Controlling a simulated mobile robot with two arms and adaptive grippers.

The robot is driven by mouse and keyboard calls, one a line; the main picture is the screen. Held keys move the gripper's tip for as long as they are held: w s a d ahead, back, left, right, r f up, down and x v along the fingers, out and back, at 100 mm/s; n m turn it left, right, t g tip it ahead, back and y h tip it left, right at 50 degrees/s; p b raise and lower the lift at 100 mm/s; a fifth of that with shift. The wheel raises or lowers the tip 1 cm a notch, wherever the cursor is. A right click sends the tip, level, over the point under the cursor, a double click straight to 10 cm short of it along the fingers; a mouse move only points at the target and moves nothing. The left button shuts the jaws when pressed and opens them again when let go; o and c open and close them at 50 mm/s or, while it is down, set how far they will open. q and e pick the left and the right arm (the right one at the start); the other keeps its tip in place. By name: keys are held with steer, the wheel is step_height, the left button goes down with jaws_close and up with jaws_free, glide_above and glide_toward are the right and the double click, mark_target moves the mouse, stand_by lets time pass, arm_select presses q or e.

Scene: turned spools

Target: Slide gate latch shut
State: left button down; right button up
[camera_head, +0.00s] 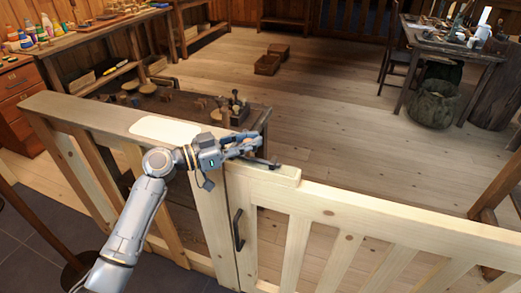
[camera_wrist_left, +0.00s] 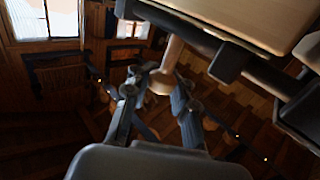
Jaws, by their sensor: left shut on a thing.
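The pale wooden gate (camera_head: 400,212) stands at the right, next to the fixed fence section (camera_head: 85,108); they look lined up at the post. The dark latch bar (camera_head: 262,163) lies along the top at the joint, partly hidden by my gripper. In the left wrist view the dark latch bar (camera_wrist_left: 200,40) crosses near the top, with a pale knob (camera_wrist_left: 161,82) sticking out from it. My left gripper (camera_head: 255,140) is at the latch, and its fingers (camera_wrist_left: 156,90) are shut on the knob. How far the bar spans the joint is hard to tell.
A black pull handle (camera_head: 238,230) is on the gate's near face. A pale plate (camera_head: 165,128) lies on the fence top beside my wrist. Beyond stand a low dark bench (camera_head: 180,106) and a cluttered table (camera_head: 455,40). The floor behind the gate is mostly clear.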

arm_select(q)
steer(key=shift+w+a+f+b, duration=0.1)
steer(key=shift+w+a+b, duration=0.05)
steer(key=shift+a+b, duration=0.15)
steer(key=shift+w+a+f+b, duration=0.1)
steer(key=shift+w+a+b, duration=0.05)
steer(key=shift+a, duration=0.25)
steer(key=shift+r, duration=0.2)
steer(key=c, duration=1.1)
jaws_free()
steer(key=shift+a, duration=0.25)
arm_select(e)
steer(key=shift+f, duration=0.85)
arm_select(q)
steer(key=shift+s, duration=0.1)
arm_select(e)
steer(key=shift+d, duration=0.1)
arm_select(q)
steer(key=v, duration=1.2)
steer(key=shift+a, duration=0.1)
steer(key=shift+f, duration=0.15)
